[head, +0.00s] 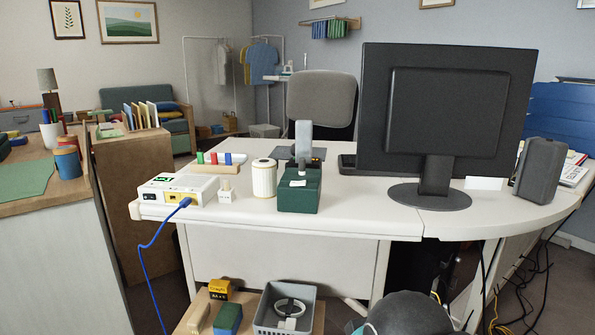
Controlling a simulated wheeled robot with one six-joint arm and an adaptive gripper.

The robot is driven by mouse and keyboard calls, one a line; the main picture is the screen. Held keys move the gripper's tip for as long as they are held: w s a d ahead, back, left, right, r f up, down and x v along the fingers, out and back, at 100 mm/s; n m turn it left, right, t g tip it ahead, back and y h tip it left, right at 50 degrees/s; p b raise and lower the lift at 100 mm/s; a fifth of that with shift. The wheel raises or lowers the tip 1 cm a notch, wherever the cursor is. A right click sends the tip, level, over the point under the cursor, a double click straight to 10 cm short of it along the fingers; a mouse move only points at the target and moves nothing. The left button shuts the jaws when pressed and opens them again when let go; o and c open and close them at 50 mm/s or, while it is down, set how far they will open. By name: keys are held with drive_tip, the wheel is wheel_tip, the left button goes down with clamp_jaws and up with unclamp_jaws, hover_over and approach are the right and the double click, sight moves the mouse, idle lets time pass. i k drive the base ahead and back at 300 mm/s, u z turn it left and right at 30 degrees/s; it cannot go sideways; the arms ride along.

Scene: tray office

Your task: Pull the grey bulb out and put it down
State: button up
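A light grey upright piece (303,138) stands at the green block on the white desk, with a dark part at its foot. It may be the grey bulb, but I cannot tell at this size, nor whether it sits in the block or behind it. The dark green block (299,200) stands near the desk's front edge, with a small white piece (298,183) on it. My gripper is not in view.
A white cylinder (263,180), a small white block (226,195) and a white box (180,190) with a blue cable (143,262) stand left of the green block. A monitor (440,120) stands right. Below are a grey crate (268,318) and a dark rounded shape (405,314).

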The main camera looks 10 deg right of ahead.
sight(301, 161)
drive_tip(key=k, duration=0.45)
drive_tip(key=z, duration=0.7)
drive_tip(key=i, duration=0.75)
drive_tip(key=u, duration=0.4)
